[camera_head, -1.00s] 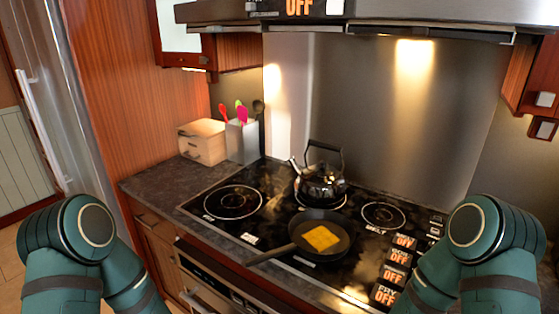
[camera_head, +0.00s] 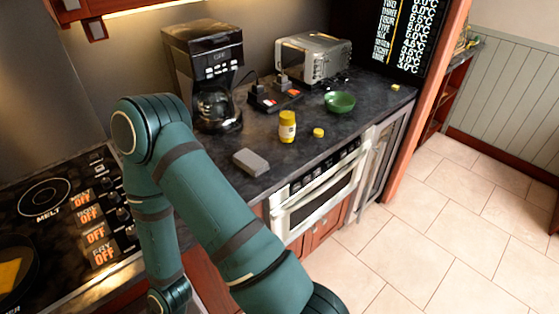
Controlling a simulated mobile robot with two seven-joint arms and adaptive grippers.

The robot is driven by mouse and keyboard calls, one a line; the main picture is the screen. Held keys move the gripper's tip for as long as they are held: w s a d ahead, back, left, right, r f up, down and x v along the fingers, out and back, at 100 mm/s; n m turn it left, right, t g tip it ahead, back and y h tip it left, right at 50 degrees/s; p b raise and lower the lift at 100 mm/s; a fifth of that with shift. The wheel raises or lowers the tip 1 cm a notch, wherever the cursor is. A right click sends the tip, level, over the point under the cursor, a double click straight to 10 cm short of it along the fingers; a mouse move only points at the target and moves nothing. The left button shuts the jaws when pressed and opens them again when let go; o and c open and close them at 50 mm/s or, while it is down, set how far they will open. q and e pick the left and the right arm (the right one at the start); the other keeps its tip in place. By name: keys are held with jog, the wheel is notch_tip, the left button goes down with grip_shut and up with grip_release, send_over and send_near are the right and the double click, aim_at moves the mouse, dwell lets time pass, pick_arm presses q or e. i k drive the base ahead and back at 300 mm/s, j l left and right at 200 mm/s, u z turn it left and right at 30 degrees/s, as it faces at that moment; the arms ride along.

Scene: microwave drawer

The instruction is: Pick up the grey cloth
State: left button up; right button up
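A small grey rectangular piece (camera_head: 251,162), which looks like the folded grey cloth, lies flat near the front edge of the dark countertop. It sits just right of my green arm. Neither gripper shows in the head view. Only the upper links of one of my arms are visible, bent over the counter between the stove and the cloth. Nothing is seen touching the cloth.
A yellow-capped jar (camera_head: 287,126), its lid (camera_head: 318,132), a green bowl (camera_head: 340,102), a coffee maker (camera_head: 207,80) and a toaster oven (camera_head: 313,55) stand behind the cloth. The stove (camera_head: 50,205) is left, with a pan (camera_head: 15,275).

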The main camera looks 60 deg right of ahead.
aim_at(256, 166)
jog(key=z, duration=1.9)
